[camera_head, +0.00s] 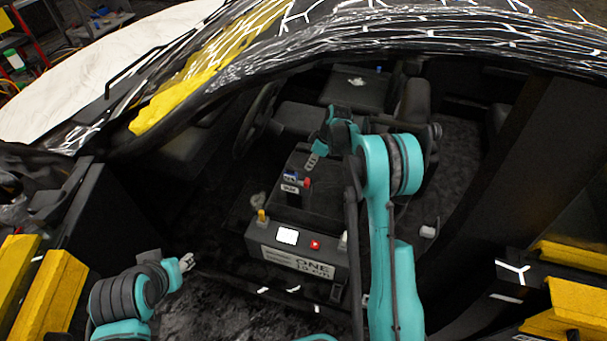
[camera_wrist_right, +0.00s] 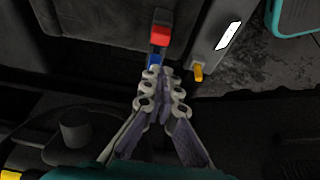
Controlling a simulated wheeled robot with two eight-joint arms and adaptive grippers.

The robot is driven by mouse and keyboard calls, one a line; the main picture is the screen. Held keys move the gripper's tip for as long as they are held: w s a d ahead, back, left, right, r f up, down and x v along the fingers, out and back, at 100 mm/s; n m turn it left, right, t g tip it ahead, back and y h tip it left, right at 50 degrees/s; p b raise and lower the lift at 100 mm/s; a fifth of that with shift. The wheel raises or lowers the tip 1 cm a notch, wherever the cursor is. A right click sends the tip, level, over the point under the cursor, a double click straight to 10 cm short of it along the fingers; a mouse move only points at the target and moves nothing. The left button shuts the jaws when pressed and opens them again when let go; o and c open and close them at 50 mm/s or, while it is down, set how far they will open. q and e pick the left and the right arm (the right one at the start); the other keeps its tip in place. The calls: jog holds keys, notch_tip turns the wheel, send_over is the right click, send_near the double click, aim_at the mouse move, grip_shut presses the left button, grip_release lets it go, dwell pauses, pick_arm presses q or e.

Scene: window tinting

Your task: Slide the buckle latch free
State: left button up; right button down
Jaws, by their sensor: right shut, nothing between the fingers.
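A buckle-like piece with a red block (camera_wrist_right: 160,36) on a dark body stands at the top middle of the right wrist view. A small blue part (camera_wrist_right: 154,61) lies just below the red block, right by my fingertips. In the head view the red part (camera_head: 307,183) shows small on the dark console. My right gripper (camera_wrist_right: 160,72) is shut and empty, its tips close to the blue part; touching or not I cannot tell. In the head view the right gripper (camera_head: 313,160) is just above the red part. My left gripper (camera_head: 187,262) is low at the left, away from the buckle; its jaw state is unclear.
A dark box with a white label (camera_head: 290,258), a red button (camera_head: 315,244) and a yellow knob (camera_head: 262,216) stands below the buckle. The steering wheel (camera_head: 258,117) is to the upper left. The car's roof edge (camera_head: 400,45) and door frame surround the opening.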

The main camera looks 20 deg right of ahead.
aim_at(305, 182)
jog(key=b+x, duration=0.3)
jog(key=x, duration=0.6)
jog(key=shift+f, duration=0.35)
pick_arm(q)
notch_tip(305, 182, down, 3)
jog(key=shift+f, duration=0.15)
jog(key=shift+a+f, duration=0.1)
pick_arm(e)
jog(key=shift+s+d, duration=0.5)
jog(key=shift+d, duration=0.25)
